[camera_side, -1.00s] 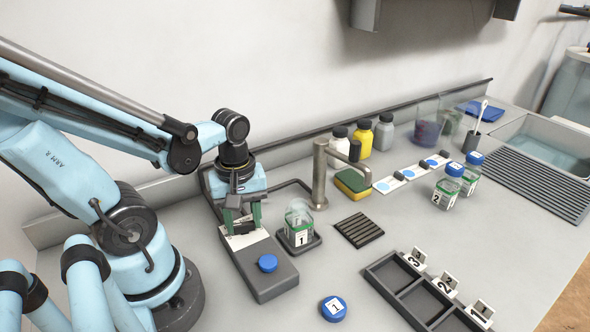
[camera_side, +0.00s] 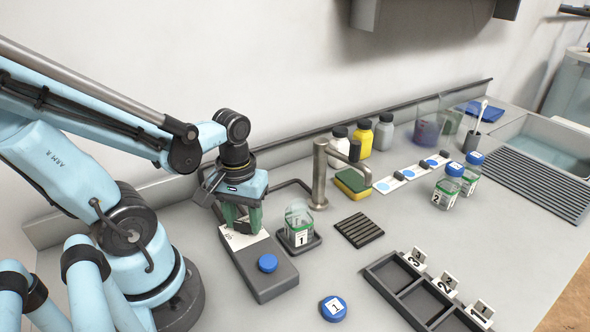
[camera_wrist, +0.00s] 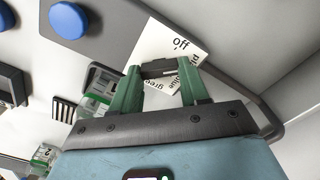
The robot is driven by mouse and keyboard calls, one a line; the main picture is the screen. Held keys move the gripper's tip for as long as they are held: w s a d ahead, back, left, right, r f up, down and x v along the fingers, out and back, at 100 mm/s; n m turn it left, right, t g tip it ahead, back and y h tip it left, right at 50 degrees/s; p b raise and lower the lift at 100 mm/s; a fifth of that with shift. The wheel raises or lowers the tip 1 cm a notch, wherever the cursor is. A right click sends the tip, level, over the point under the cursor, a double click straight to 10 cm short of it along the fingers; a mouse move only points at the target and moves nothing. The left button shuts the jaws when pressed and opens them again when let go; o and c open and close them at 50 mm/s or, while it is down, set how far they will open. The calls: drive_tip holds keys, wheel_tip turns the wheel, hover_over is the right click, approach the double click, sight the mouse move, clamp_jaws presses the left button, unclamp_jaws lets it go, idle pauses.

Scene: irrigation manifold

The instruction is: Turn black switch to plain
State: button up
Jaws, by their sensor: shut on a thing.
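The grey control box (camera_side: 267,275) stands beside my arm's base, with a white label plate (camera_side: 238,240) at its far end and a blue button (camera_side: 267,263) at its near end. My gripper (camera_side: 242,226) points down over the label plate. In the wrist view its green fingers (camera_wrist: 158,76) are shut on the black switch (camera_wrist: 159,67), one on each side. The plate shows "off" and parts of other words, one starting "pl" and one "gree". The fingers hide the rest, and which word the switch points to cannot be told.
A jar marked 1 (camera_side: 299,236) stands on a small pad just right of the box, under a metal spout (camera_side: 320,172). A loose blue lid (camera_side: 334,308) lies in front. A dark compartment tray (camera_side: 405,290) is at the front right.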

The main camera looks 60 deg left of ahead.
sight(244, 223)
drive_tip(key=shift+m, duration=1.6)
drive_tip(key=o, duration=1.1)
drive_tip(key=shift+c, duration=0.2)
drive_tip(key=shift+r, duration=0.1)
wheel_tip(244, 223, up, 12)
